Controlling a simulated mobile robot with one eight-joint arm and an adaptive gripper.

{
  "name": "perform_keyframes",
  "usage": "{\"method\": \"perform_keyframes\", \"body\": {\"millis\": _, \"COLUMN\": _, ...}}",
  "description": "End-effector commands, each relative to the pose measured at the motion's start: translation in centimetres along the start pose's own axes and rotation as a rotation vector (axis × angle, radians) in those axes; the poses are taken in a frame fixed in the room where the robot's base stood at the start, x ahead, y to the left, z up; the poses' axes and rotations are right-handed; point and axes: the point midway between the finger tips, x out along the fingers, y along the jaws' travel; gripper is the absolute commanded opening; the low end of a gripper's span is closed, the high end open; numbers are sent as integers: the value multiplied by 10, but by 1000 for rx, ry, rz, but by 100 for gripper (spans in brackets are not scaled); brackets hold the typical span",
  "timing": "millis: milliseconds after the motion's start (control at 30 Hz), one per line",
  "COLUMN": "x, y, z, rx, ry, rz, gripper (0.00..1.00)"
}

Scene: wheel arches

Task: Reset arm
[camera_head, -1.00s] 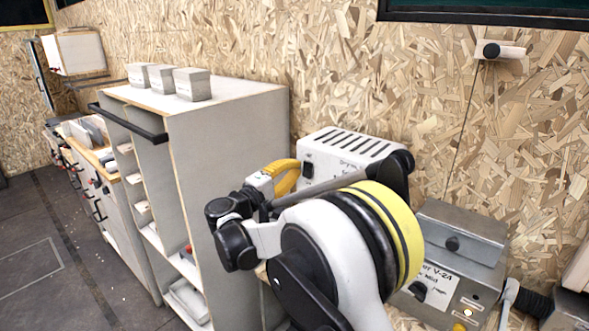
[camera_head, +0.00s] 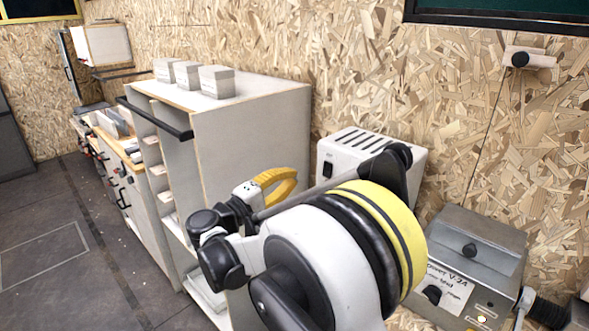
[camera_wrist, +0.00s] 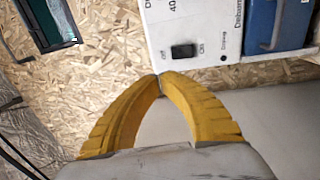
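My arm reaches across the lower middle of the head view. My gripper (camera_head: 285,180) has yellow fingers and is in front of the white vented box, near the cabinet's right side. In the wrist view my gripper (camera_wrist: 160,76) has its two fingertips together, with an empty gap between the curved fingers. Nothing is held.
A white vented box (camera_head: 328,150) with a switch stands by the chipboard wall; a white switch panel (camera_wrist: 185,30) and a blue box (camera_wrist: 280,25) show in the wrist view. A cabinet (camera_head: 250,125) bears three grey blocks (camera_head: 188,75). A grey metal box (camera_head: 470,250) is right. Floor is clear at left.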

Motion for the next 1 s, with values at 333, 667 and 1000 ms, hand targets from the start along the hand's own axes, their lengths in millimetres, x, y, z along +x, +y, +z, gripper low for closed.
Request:
{"method": "perform_keyframes", "body": {"millis": 333, "x": 75, "y": 4, "z": 142, "rx": 111, "ry": -91, "rz": -414, "gripper": 0}}
{"method": "perform_keyframes", "body": {"millis": 667, "x": 35, "y": -22, "z": 316, "rx": 456, "ry": -195, "rz": -881, "gripper": 0}}
{"method": "perform_keyframes", "body": {"millis": 1000, "x": -68, "y": -58, "z": 402, "rx": 939, "ry": -268, "rz": -1174, "gripper": 0}}
